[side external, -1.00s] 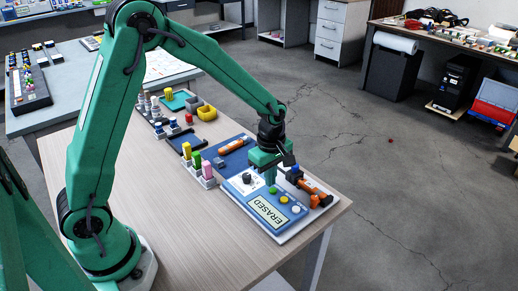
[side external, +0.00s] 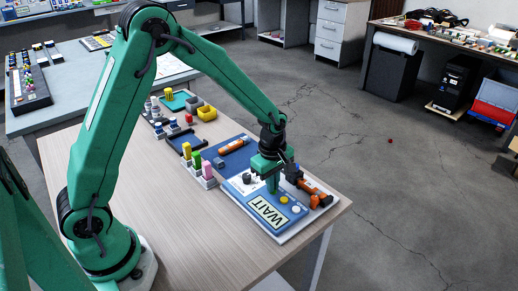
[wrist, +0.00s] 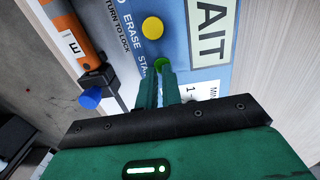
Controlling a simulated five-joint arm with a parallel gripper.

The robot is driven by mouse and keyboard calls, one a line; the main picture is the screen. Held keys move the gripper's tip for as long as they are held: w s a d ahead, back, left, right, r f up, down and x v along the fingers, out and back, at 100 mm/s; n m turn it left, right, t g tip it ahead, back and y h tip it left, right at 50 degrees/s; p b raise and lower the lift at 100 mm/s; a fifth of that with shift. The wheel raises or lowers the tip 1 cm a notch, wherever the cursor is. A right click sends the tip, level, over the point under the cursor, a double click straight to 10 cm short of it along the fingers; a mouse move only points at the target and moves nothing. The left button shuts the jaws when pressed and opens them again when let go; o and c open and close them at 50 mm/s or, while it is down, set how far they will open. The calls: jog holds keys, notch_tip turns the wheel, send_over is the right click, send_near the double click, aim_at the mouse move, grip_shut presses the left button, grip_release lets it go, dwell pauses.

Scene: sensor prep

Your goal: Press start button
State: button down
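The blue control panel (side external: 238,191) lies near the front right of the table, and its display (side external: 267,213) reads WAIT. In the wrist view, the green button (wrist: 161,63) beside the START label, partly cut off by my gripper, lies right at my fingertips. My gripper (wrist: 163,72) points down at it with the fingers together and nothing seen between them. In the side view my gripper (side external: 272,188) covers the green button. Whether the fingertips touch or push the button, I cannot tell. The yellow button (wrist: 153,27) by the ERASE label is beside it.
An orange device (side external: 318,191) with a blue knob (wrist: 90,98) lies close beside the panel. Bare tabletop (side external: 190,220) is free at the left.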

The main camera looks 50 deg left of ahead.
jog(key=shift+s+f, duration=0.5)
jog(key=shift+f, duration=0.15)
notch_tip(320, 180, up, 15)
jog(key=shift+w+r, duration=0.15)
jog(key=shift+w, duration=0.25)
jog(key=shift+a+r, duration=0.1)
dwell(0.5)
jog(key=s+a+r+m+t, duration=0.1)
jog(key=s+r+m+t, duration=0.1)
jog(key=s+m, duration=0.7)
jog(key=s+a+r+m+t, duration=0.2)
jog(key=s+r+m, duration=0.3)
jog(key=s+m, duration=0.4)
jog(key=shift+s+a+r+t, duration=0.2)
jog(key=shift+s+t, duration=0.3)
jog(key=shift+s, duration=0.85)
dwell(1.3)
